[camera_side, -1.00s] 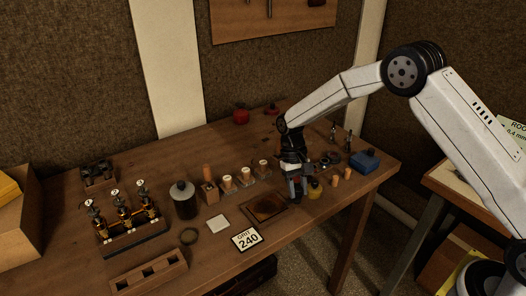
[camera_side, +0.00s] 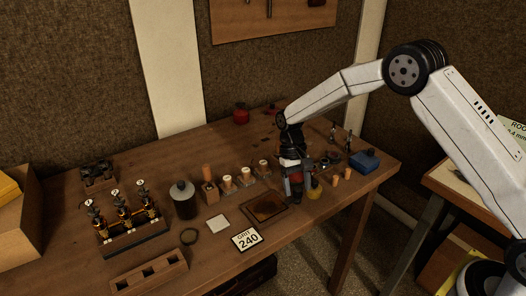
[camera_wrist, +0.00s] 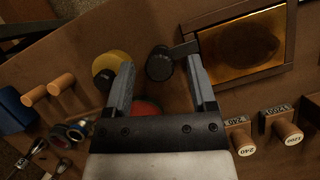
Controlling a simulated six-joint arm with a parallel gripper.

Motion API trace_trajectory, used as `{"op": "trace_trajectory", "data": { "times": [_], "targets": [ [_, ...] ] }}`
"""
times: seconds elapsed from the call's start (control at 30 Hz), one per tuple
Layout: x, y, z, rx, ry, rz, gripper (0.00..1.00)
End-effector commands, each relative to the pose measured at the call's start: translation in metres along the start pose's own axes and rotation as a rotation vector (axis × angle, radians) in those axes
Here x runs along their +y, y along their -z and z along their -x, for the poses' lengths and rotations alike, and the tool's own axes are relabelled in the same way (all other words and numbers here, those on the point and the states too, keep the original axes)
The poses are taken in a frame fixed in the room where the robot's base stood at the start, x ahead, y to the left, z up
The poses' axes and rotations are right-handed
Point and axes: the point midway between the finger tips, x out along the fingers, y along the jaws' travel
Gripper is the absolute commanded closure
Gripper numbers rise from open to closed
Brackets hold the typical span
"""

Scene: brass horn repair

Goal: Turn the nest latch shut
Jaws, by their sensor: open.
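The nest (camera_wrist: 241,42), a dark frame around an amber plate, lies at the upper right of the wrist view. It also shows in the side view (camera_side: 265,208). What looks like its latch, a round black knob (camera_wrist: 159,64) with a short dark arm, is beside the frame, the arm reaching toward the frame's edge. My gripper (camera_wrist: 162,66) is open, with one finger on each side of the knob; I cannot tell whether either touches it. In the side view my gripper (camera_side: 295,196) is low beside the nest and hides the knob.
A yellow round thing (camera_wrist: 110,65) sits close outside one finger; a red one (camera_wrist: 147,108) shows between the fingers. Wooden pegs (camera_wrist: 48,90), numbered blocks (camera_wrist: 284,127) and a blue box (camera_side: 365,161) stand nearby. A "GRIT 240" card (camera_side: 247,240) lies in front.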

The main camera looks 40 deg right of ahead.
Motion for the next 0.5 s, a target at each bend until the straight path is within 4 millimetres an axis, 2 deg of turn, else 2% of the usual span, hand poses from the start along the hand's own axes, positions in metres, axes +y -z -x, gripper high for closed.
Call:
{"op": "trace_trajectory", "data": {
  "times": [0.5],
  "targets": [
    [0.000, 0.000, 0.060, 0.001, 0.000, 0.000, 0.28]
  ]
}}
